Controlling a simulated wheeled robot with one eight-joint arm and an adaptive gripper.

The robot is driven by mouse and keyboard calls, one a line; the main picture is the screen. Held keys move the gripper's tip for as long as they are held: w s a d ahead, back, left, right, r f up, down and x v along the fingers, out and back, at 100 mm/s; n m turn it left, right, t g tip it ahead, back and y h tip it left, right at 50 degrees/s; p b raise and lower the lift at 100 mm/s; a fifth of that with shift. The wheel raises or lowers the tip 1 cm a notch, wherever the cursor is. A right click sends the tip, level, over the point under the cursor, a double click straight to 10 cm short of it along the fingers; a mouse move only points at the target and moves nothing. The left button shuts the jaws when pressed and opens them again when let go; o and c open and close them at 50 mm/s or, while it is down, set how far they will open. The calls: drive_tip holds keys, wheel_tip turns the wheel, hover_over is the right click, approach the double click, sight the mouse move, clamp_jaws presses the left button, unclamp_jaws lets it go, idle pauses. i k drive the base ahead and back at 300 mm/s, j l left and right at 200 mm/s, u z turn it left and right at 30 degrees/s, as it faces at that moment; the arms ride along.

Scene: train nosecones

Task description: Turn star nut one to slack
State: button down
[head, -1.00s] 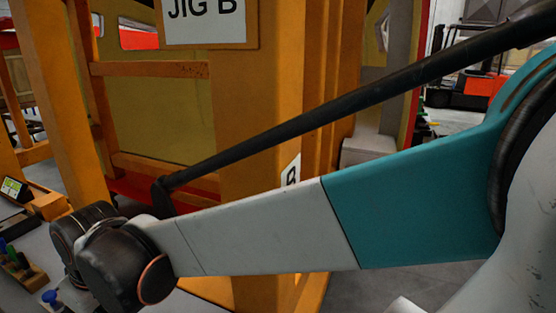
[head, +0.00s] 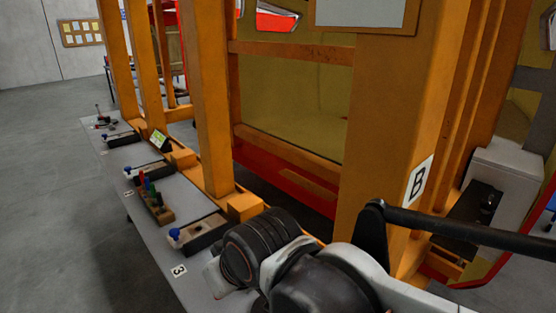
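Three clamp-like fixtures with blue knobs, which may be the star nuts, sit along a grey bench (head: 150,225). The nearest blue knob (head: 174,235) is on a dark block beside a tag (head: 179,271) reading 3. A middle blue knob (head: 127,170) and a far blue knob (head: 104,137) stand farther up the bench. Their tags are too small to read surely, so I cannot tell which is star nut one. My arm's dark joints cover the bench's near right part. My gripper is not in view.
A rack of coloured-handled tools (head: 154,205) stands between the near and middle fixtures. Open grey floor (head: 50,220) lies left.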

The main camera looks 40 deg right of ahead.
sight(488, 207)
drive_tip(key=z, duration=0.5)
drive_tip(key=k+z, duration=0.15)
drive_tip(key=z, duration=0.3)
drive_tip(key=k+z, duration=0.1)
drive_tip(key=z, duration=0.85)
drive_tip(key=i+j+z, duration=0.1)
drive_tip(key=z, duration=0.4)
drive_tip(key=j+z, duration=0.15)
drive_tip(key=z, duration=0.35)
drive_tip(key=i+j, duration=0.05)
